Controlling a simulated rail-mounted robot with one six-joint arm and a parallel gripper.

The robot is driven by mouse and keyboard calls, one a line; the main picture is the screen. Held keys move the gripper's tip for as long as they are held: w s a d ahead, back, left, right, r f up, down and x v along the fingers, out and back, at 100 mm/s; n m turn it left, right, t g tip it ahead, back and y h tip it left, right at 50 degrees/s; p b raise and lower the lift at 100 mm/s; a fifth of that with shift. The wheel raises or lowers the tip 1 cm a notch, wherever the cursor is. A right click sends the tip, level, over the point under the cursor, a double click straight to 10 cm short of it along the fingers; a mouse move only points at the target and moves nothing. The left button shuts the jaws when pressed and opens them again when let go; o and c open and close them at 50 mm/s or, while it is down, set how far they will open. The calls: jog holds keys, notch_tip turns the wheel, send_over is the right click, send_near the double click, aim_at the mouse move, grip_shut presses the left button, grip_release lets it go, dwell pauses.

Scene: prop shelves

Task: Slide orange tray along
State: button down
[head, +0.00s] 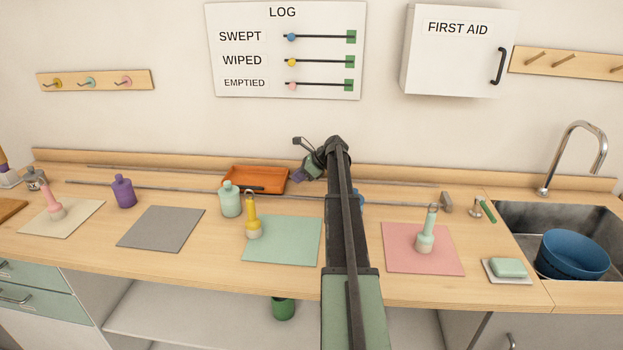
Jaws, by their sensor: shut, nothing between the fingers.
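The orange tray (255,179) is a shallow rectangular tray at the back of the wooden counter, left of my arm. It sits along two thin metal rails (150,188) that run left to right. My gripper (299,174) is at the tray's right end, small and dark in this view. It is shut with nothing held. I cannot tell whether it touches the tray. My arm hides part of the rails to the right.
A pale green bottle (230,200) and a yellow brush (252,222) stand in front of the tray. A purple bottle (123,192) is by the front rail at left. A grey block (446,203) is near the rails' right end, before the sink (515,216).

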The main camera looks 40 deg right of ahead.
aim_at(275, 183)
jog(key=shift+w+a+r, duration=0.1)
jog(key=shift+w+a, duration=0.55)
jog(key=shift+w, duration=0.1)
jog(key=w+a, duration=0.4)
jog(key=w, duration=0.1)
jog(key=shift+w+a, duration=0.1)
jog(key=shift+a, duration=0.05)
jog(key=s+d, duration=0.2)
jog(key=s, duration=0.1)
jog(key=shift+d, duration=0.25)
jog(key=p+v, duration=0.6)
jog(key=v, duration=0.4)
jog(key=shift+p, duration=0.4)
